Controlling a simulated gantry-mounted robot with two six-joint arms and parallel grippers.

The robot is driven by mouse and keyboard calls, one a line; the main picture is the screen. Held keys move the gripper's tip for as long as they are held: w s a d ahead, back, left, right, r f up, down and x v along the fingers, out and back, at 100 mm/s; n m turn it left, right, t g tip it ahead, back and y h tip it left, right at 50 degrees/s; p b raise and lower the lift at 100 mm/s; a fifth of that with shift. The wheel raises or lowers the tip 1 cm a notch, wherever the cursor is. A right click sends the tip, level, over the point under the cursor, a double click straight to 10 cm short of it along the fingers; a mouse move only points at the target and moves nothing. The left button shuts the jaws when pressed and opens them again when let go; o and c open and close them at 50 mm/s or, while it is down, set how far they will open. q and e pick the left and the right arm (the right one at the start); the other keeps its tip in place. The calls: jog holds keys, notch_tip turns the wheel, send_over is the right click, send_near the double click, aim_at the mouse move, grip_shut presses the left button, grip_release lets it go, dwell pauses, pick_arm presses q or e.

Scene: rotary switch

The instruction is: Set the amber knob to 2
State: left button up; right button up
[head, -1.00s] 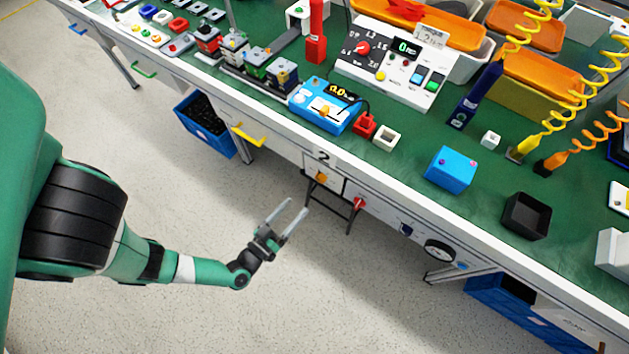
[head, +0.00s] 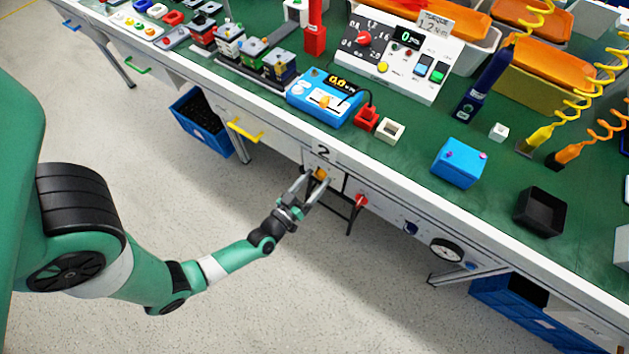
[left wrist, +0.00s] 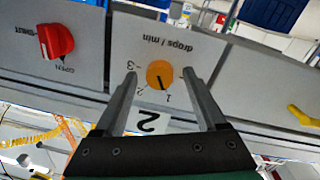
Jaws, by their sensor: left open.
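The round amber knob (head: 320,174) sits on a grey panel at the front of the bench, under a white "2" label (head: 323,153). In the left wrist view, upside down, the amber knob (left wrist: 159,74) has a dial reading "drops / min" with marks including 1, 2 and 3. Its dark pointer line is toward the 1. My left gripper (head: 311,183) is open, with its fingers pointing at the knob. In the left wrist view the fingers show on either side of the knob, with gaps; I cannot tell how deep they reach. My right gripper is not in view.
A red knob (head: 360,201) is on the neighbouring panel, with a round gauge (head: 446,249) further right. A yellow drawer handle (head: 245,131) is to the left. The bench edge overhangs above; a blue meter (head: 325,98) stands on top. The floor before the bench is clear.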

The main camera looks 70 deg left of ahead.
pick_arm(q)
grip_shut()
dwell(0.4)
jog(key=shift+r+m+p, duration=0.2)
jog(key=shift+m+p, duration=0.8)
jog(key=shift+p, duration=0.05)
jog(key=m+p, duration=0.2)
jog(key=shift+m, duration=0.3)
jog(key=m+p, duration=0.1)
jog(key=m, duration=0.2)
jog(key=shift+m+p, duration=0.3)
jog(key=shift+p, duration=0.1)
jog(key=shift+f+m+g+p, duration=0.1)
jog(key=shift+m+g+p, duration=0.45)
jog(key=shift+m, duration=0.95)
